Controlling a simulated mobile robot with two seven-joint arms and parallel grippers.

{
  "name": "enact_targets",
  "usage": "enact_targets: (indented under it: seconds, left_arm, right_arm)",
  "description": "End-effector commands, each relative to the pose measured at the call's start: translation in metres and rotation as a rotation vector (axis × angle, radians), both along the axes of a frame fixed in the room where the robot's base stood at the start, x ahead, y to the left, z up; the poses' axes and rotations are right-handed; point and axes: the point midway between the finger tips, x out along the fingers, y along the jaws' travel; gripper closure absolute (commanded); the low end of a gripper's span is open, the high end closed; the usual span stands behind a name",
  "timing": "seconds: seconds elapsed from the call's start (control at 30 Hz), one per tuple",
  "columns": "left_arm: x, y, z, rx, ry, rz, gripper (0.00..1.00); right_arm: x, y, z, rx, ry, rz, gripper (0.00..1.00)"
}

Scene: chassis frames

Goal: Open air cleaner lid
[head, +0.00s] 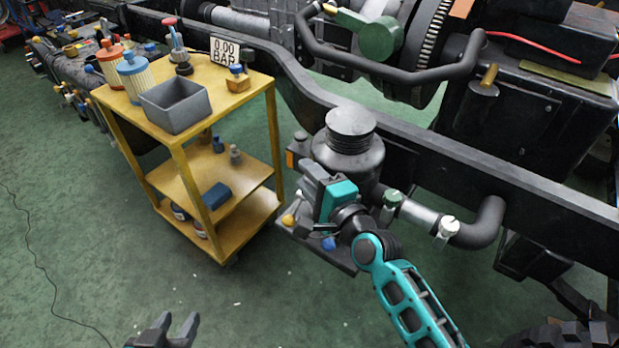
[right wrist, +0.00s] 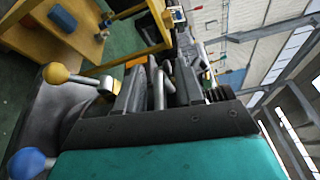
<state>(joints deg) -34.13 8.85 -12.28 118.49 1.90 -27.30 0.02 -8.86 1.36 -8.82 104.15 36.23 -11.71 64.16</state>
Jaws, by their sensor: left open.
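The air cleaner (head: 349,158) is a black upright canister with a ribbed round lid (head: 350,128), beside the chassis rail in the head view. The lid sits on top. My right gripper (head: 309,178) is at the canister's near left side, below the lid. In the right wrist view its fingers (right wrist: 158,88) stand apart with thin metal bars between them; I cannot tell whether they grip these. A yellow-knobbed lever (right wrist: 56,73) and a blue knob (right wrist: 29,163) lie beside that gripper. My left gripper (head: 178,322) is open and empty over the floor at the bottom.
A yellow cart (head: 187,148) with a grey bin (head: 176,106), filters and a gauge display stands to the left. The black chassis rail (head: 450,160) runs behind the air cleaner. A pipe (head: 480,228) with clamps leaves it rightward. Green floor is free at lower left.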

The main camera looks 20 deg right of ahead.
Motion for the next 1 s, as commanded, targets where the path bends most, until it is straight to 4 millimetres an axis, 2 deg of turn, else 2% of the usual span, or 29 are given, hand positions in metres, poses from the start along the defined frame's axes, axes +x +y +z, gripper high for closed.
enact_targets:
  seconds: [0.07, 0.43, 1.0]
  left_arm:
    - [0.0002, -0.0006, 0.0002, -0.003, 0.0, 0.002, 0.57]
    - [0.0014, -0.0021, 0.0012, -0.009, -0.002, 0.006, 0.57]
    - [0.0024, -0.0004, 0.0057, 0.0, -0.005, 0.0, 0.57]
  right_arm:
    - [-0.0002, 0.0, -0.0001, 0.0, 0.0, 0.0, 0.64]
    - [-0.0007, 0.0, -0.0009, -0.001, 0.002, 0.0, 0.99]
    - [0.0005, 0.0003, 0.0003, 0.006, 0.014, 0.002, 1.0]
